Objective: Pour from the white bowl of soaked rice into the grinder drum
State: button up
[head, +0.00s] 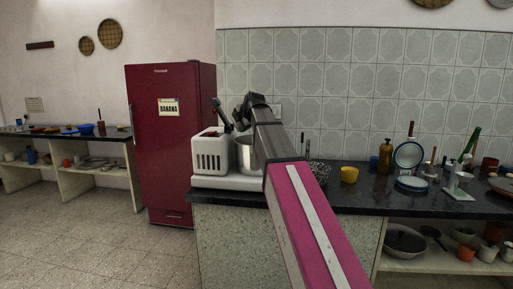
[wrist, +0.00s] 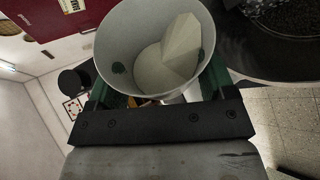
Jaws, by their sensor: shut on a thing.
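The white bowl (wrist: 122,42) fills the upper middle of the wrist view, its open mouth towards the camera. A pale, angular mass that looks like the soaked rice (wrist: 180,48) lies inside. My gripper (wrist: 155,95) is shut on the bowl, with a green finger at each side. In the head view my gripper (head: 240,112) is above the grinder, at the end of my arm. I cannot make out the bowl there. The steel grinder drum (head: 244,154) stands beside the white grinder housing (head: 211,154), partly hidden by my arm. I cannot identify the drum in the wrist view.
The dark counter (head: 375,201) carries a wire basket (head: 319,172), a yellow cup (head: 349,174) and a brown bottle (head: 385,157) right of the grinder. A red fridge (head: 168,125) stands to the left. Tiled wall is behind; floor is open at left.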

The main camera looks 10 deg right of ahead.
jog(key=shift+d+f+y, duration=0.2)
jog(key=shift+f+y, duration=0.1)
jog(key=shift+f, duration=0.3)
jog(key=shift+w+d+r+m+y+p, duration=0.1)
jog(key=shift+d+r+m+y+p, duration=0.15)
jog(key=shift+d+m+y+p, duration=0.25)
jog(key=shift+w+d+r+m+y+p, duration=0.1)
jog(key=shift+d+r+m+y+p, duration=0.15)
jog(key=shift+d, duration=0.35)
dwell(0.5)
